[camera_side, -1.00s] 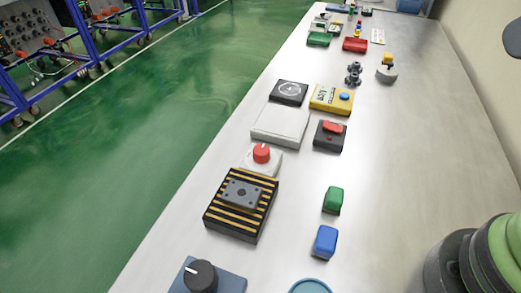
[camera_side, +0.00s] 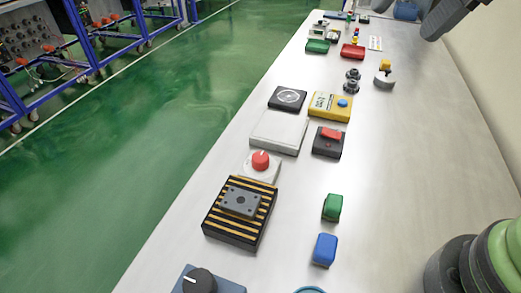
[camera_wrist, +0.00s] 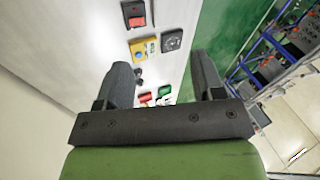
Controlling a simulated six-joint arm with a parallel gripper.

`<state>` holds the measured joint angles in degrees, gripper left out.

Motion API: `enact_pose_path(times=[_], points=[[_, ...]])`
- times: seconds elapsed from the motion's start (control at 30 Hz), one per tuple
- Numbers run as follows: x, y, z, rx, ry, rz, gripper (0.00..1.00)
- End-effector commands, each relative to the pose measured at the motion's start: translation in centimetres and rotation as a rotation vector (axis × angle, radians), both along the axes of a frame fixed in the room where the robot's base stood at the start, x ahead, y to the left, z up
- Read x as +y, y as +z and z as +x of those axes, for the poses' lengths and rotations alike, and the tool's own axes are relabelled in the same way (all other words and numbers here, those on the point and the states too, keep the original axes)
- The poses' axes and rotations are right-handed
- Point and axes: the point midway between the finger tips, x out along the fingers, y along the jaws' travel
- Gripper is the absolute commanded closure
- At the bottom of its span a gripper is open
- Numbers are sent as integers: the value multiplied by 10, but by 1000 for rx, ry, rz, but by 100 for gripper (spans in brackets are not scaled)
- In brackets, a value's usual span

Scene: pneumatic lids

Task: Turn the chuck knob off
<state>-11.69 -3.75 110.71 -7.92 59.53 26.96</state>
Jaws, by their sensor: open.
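A red knob (camera_side: 260,160) with a white pointer mark sits on a white base behind a black and yellow striped block (camera_side: 232,233). A grey metal plate (camera_side: 241,202) lies on that block. A black knob (camera_side: 199,281) with a light pointer mark stands on a blue-grey base at the front edge. The frames do not show which knob is the chuck knob. My gripper (camera_wrist: 163,78) is open and empty in the wrist view, its two dark fingers apart. In the side view, part of it shows at the upper right, above the bench and far from both knobs.
A black box with a red rocker switch (camera_side: 330,134), a yellow box with a blue button (camera_side: 343,103) and a white plate (camera_side: 280,131) stand mid-bench. Green (camera_side: 332,206) and blue (camera_side: 325,249) blocks lie near the front. The bench's right side is largely clear.

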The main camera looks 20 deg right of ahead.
Motion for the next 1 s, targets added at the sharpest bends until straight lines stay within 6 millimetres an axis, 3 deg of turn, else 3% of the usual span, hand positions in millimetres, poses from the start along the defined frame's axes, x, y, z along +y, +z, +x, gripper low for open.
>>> enact_pose_path(times=[0.03,0.2,0.4,0.6,0.87,1.0], points=[[11,-9,17,46,-21,3,38],[50,-48,63,173,-130,-3,38],[97,-113,97,291,-264,-41,38],[125,-164,106,351,-361,-78,38],[132,-190,107,365,-391,-89,38],[132,-215,108,366,-391,-90,38]])
